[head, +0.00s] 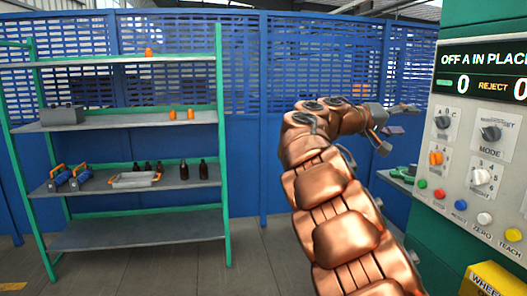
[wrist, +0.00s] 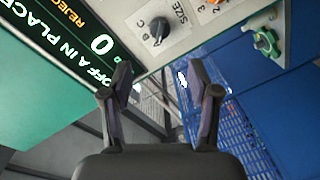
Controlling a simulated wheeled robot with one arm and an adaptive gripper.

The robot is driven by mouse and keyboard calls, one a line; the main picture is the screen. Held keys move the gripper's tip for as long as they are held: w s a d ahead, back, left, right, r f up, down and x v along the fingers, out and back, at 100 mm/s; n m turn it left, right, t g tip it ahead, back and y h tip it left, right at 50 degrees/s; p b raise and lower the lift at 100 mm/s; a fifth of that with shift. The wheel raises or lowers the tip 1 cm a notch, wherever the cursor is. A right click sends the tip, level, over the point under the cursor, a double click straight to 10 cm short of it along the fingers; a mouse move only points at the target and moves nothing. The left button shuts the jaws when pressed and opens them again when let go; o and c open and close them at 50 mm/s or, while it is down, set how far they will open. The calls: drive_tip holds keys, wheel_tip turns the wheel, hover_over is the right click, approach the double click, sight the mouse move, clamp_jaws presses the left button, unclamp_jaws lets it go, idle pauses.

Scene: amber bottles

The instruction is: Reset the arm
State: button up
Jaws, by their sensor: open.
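My gripper (head: 396,119) is at the end of my copper-coloured arm, raised in the middle right of the head view, close to the left side of the control panel. In the wrist view my gripper (wrist: 158,80) has its two dark fingers apart with nothing between them. Several amber bottles (head: 184,170) stand on a lower shelf of the rack at the left, far from my gripper.
The green machine's control panel (head: 476,140) with knobs and buttons stands at the right, near my gripper. A green-framed shelf rack (head: 130,119) holds a grey tray (head: 134,180) and orange items. A blue mesh fence (head: 262,90) runs behind. Floor before the rack is clear.

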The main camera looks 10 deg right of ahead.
drive_tip(key=s+a+f+n+g+y, duration=0.1)
drive_tip(key=s+a+f+y, duration=0.3)
drive_tip(key=s+f, duration=0.55)
drive_tip(key=s+a+f+n+y, duration=0.1)
drive_tip(key=s+a+f+y, duration=0.35)
drive_tip(key=s+f, duration=0.55)
drive_tip(key=s+a+f+n+y, duration=0.2)
drive_tip(key=s+a+f+y, duration=0.2)
drive_tip(key=s+a+f, duration=0.5)
drive_tip(key=s+a+f+n+g+y, duration=0.1)
drive_tip(key=s+a+f+y, duration=0.4)
drive_tip(key=s+a+f, duration=0.5)
drive_tip(key=a+n, duration=0.1)
drive_tip(key=a, duration=0.3)
drive_tip(key=shift+a+f, duration=0.15)
drive_tip(key=shift+a, duration=0.05)
